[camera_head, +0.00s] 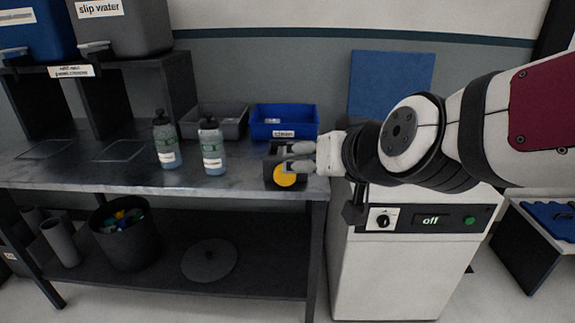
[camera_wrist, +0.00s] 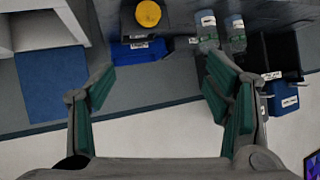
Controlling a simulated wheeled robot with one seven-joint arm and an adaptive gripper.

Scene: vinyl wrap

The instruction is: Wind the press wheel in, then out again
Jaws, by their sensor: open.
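The yellow round wheel (camera_head: 286,176), which looks like the press wheel, sits on a dark block (camera_head: 269,172) at the bench's right front edge. In the wrist view the yellow wheel (camera_wrist: 148,14) and dark block (camera_wrist: 128,22) show at the top, beyond the fingertips. My gripper (camera_head: 283,157) overlaps the block just above the wheel in the head view; I cannot tell whether they touch. In the wrist view my gripper (camera_wrist: 160,88) is open, with its green-padded fingers wide apart and nothing between them.
Two bottles (camera_head: 166,140) (camera_head: 212,147), a blue bin (camera_head: 284,122) and a grey bin (camera_head: 216,120) stand on the bench (camera_head: 120,177). A white cabinet (camera_head: 400,270) with a black knob and a display reading "off" stands right of the bench, beneath my arm.

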